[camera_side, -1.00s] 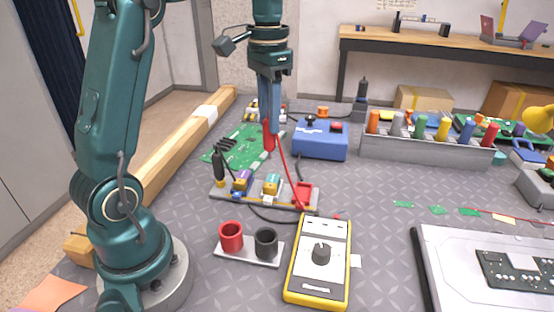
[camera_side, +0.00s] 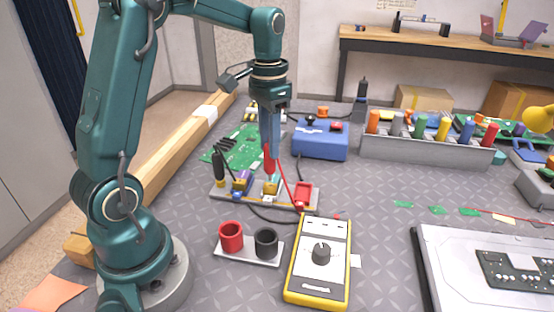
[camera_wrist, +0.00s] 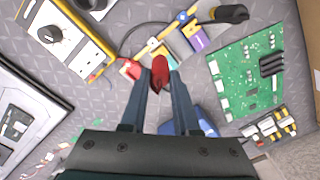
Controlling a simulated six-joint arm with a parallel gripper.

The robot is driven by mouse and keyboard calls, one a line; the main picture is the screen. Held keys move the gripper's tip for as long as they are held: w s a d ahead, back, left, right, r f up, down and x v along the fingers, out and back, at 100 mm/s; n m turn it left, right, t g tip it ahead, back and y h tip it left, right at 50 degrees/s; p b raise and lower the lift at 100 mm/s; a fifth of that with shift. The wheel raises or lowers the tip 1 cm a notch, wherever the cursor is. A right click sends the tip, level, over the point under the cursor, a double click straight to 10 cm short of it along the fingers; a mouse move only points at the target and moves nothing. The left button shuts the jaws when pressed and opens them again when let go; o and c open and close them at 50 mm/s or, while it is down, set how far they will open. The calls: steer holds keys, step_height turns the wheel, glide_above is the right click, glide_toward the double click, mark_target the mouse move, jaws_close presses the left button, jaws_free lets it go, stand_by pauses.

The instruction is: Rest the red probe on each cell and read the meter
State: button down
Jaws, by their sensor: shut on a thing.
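My gripper (camera_side: 270,150) is shut on the red probe (camera_side: 269,160), which points down with its tip at or just above the middle cell (camera_side: 271,186) on the grey cell strip (camera_side: 230,197). I cannot tell whether the tip touches. In the wrist view the red probe (camera_wrist: 160,73) sits between the fingers. A purple-and-yellow cell (camera_side: 242,180) is to the left, a red cell (camera_side: 302,193) to the right. The black probe (camera_side: 218,167) stands at the strip's left end. The yellow meter (camera_side: 319,262) lies in front; its reading is not legible.
A holder with a red cup (camera_side: 231,236) and a black cup (camera_side: 266,243) stands left of the meter. A green circuit board (camera_side: 236,148) and a blue box (camera_side: 320,141) lie behind the strip. Red and black leads cross nearby.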

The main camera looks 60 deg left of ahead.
steer(key=shift+f, duration=0.75)
stand_by(0.9)
steer(key=shift+r, duration=0.1)
stand_by(0.6)
steer(key=shift+r, duration=2.95)
steer(key=s+a+r, duration=0.1)
steer(key=s+a, duration=0.4)
steer(key=shift+f, duration=0.1)
steer(key=shift+f, duration=2.7)
